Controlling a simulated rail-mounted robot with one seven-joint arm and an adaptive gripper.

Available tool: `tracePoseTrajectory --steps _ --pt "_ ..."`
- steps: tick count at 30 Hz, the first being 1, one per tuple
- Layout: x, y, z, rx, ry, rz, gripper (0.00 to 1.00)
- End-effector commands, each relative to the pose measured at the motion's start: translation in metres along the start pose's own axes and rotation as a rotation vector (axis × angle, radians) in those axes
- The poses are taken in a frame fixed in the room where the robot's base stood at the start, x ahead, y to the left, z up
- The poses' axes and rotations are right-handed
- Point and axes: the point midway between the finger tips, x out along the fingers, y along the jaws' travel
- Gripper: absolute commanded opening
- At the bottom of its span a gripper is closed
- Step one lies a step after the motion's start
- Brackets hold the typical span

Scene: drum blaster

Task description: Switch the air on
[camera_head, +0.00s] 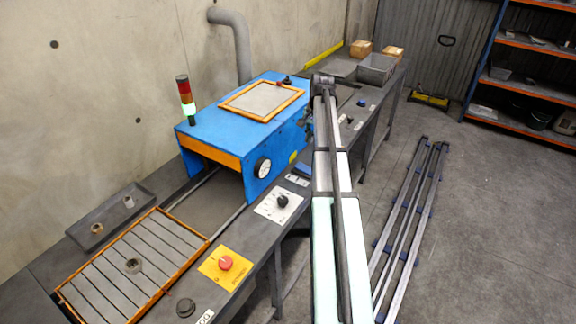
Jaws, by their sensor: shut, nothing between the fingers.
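The blue blasting cabinet (225,125) stands on the dark bench, with a round white gauge (262,167) on its front side. A black rotary knob (283,201) sits on a white marked plate in front of it. A red button (226,262) sits on a yellow plate nearer to me. I cannot read which control is for the air. My gripper (308,122) is small and dark at the far end of my arm, beside the cabinet's right end. It looks shut and empty. My arm hides part of the bench front there.
More small controls, one with a blue top (361,103), lie along the bench beyond my arm. An orange-edged slatted grate (135,268) and a grey tray (110,215) are at left. Long rails (412,225) lie on the floor at right. Shelves (525,45) stand behind.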

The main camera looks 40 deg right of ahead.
Motion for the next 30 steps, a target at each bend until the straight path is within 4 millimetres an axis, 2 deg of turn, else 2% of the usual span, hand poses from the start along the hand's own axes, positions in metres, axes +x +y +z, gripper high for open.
tracePoseTrajectory --steps 5,17,23,30 --pt "-0.010 -0.001 -0.001 -0.009 0.007 -0.010 0.00" --pt "-0.008 -0.002 -0.001 -0.009 0.007 -0.010 0.00" --pt "0.010 -0.002 -0.001 -0.009 0.005 -0.008 0.00" --pt "0.050 -0.002 -0.001 -0.009 0.005 -0.008 0.00"
